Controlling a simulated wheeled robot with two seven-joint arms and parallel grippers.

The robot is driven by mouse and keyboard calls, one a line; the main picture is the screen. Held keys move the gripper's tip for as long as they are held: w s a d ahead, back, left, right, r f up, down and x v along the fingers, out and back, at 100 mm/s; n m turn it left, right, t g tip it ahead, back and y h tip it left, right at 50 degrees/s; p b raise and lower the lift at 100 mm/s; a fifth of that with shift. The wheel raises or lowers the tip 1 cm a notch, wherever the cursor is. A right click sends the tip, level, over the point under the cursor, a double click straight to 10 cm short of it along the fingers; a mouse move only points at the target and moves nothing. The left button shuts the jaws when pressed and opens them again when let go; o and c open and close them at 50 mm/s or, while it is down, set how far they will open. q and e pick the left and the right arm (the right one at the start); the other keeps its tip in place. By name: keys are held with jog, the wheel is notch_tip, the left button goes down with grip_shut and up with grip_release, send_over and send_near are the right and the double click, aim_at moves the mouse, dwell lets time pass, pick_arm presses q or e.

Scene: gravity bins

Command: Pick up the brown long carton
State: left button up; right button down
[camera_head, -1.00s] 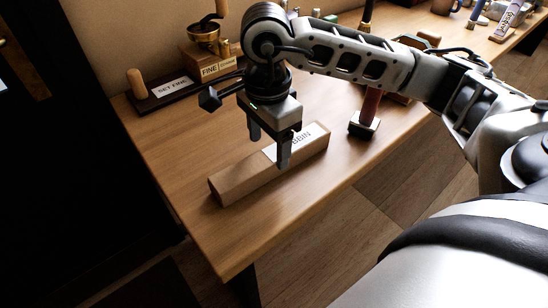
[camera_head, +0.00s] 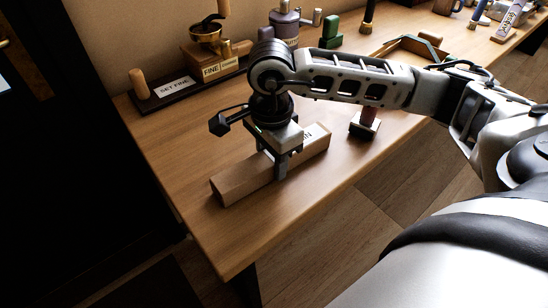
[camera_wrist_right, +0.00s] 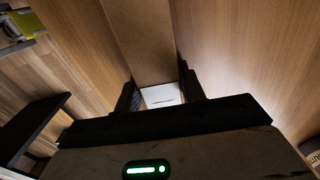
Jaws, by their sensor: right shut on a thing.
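The brown long carton (camera_head: 240,182) lies on the wooden table near its front left part, with a white label on its top. My right gripper (camera_head: 275,165) is lowered over the middle of the carton and shut on it, one finger on each side. In the right wrist view the carton (camera_wrist_right: 143,40) runs between the two fingers (camera_wrist_right: 160,95), and part of its white label shows. The carton appears to rest on the table. My left gripper is not in view.
A grinder (camera_head: 206,40) on a dark base labelled "SET FINE" (camera_head: 174,88) stands at the back left. A tamper-like tool (camera_head: 366,124) stands right of the carton. A wooden tray (camera_head: 412,47) lies farther back. The table's front left is clear.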

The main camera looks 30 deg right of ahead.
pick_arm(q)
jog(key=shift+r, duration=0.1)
pick_arm(e)
jog(key=shift+r, duration=0.1)
jog(key=shift+r, duration=0.55)
jog(key=shift+s+a+r, duration=0.1)
jog(key=shift+s+r, duration=0.1)
jog(key=shift+r, duration=1.05)
pick_arm(q)
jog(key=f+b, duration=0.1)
jog(key=b, duration=0.2)
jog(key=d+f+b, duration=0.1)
jog(key=b, duration=0.2)
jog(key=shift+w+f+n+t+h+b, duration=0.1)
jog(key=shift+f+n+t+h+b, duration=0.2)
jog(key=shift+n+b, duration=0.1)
pick_arm(e)
jog(key=s+a+r, duration=0.4)
jog(key=s+r, duration=0.5)
jog(key=s, duration=0.4)
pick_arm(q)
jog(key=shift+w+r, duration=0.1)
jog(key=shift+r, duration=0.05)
pick_arm(e)
jog(key=shift+r, duration=0.1)
